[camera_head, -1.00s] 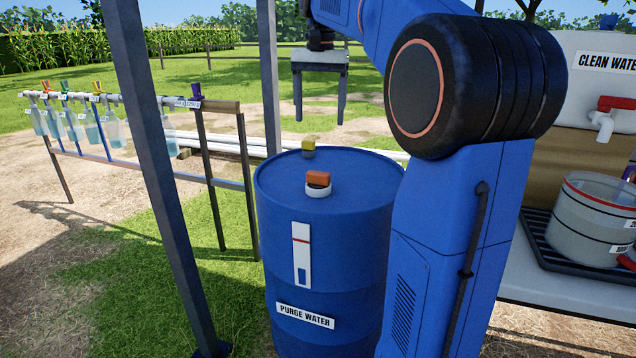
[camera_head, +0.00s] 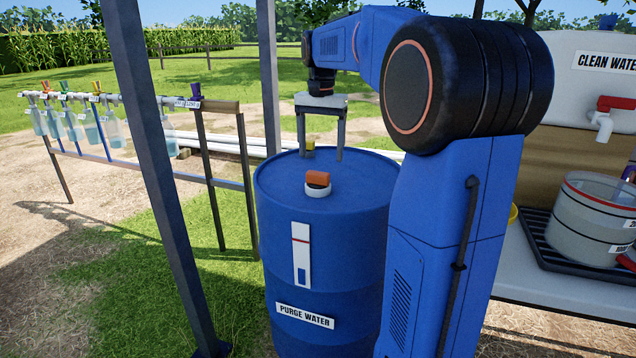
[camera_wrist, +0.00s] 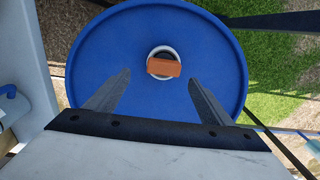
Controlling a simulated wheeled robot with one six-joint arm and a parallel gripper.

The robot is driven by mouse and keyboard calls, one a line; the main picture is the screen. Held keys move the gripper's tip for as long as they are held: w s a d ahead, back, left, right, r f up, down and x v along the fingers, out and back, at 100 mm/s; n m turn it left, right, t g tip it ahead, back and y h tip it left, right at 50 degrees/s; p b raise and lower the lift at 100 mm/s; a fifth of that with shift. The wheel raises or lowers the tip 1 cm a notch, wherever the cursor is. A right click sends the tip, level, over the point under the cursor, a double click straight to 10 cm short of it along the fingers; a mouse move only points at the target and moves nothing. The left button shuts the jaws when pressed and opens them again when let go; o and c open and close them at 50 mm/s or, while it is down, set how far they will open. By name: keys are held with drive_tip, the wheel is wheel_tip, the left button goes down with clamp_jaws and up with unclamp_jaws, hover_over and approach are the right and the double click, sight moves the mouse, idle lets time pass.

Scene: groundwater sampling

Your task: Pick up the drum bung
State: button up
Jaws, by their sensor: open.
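The orange bung (camera_head: 319,177) sits in a white collar on top of the blue drum (camera_head: 330,230), toward its near side. A smaller yellow cap (camera_head: 309,145) is at the drum top's far side, seen between my fingers. Which one is the drum bung is not labelled. My gripper (camera_head: 321,157) is open and empty above the far part of the drum top, fingers pointing down. In the wrist view the orange bung (camera_wrist: 164,67) shows just past and between the fingertips (camera_wrist: 159,80), apart from both. The yellow cap is not visible there.
A grey post (camera_head: 165,190) stands left of the drum. A rack with hanging sample bottles (camera_head: 90,130) is farther left. At right, a table holds a clear bucket (camera_head: 590,225) on a black tray and a clean water tank (camera_head: 590,75). My arm stands close beside the drum.

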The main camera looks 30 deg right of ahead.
sight(318, 173)
drive_tip(key=shift+w+a+f, duration=0.1)
drive_tip(key=shift+a+f, duration=0.1)
drive_tip(key=shift+f, duration=1.25)
drive_tip(key=shift+w+a+f, duration=0.1)
drive_tip(key=shift+a+f, duration=0.05)
drive_tip(key=shift+f, duration=1.3)
drive_tip(key=c, duration=1.1)
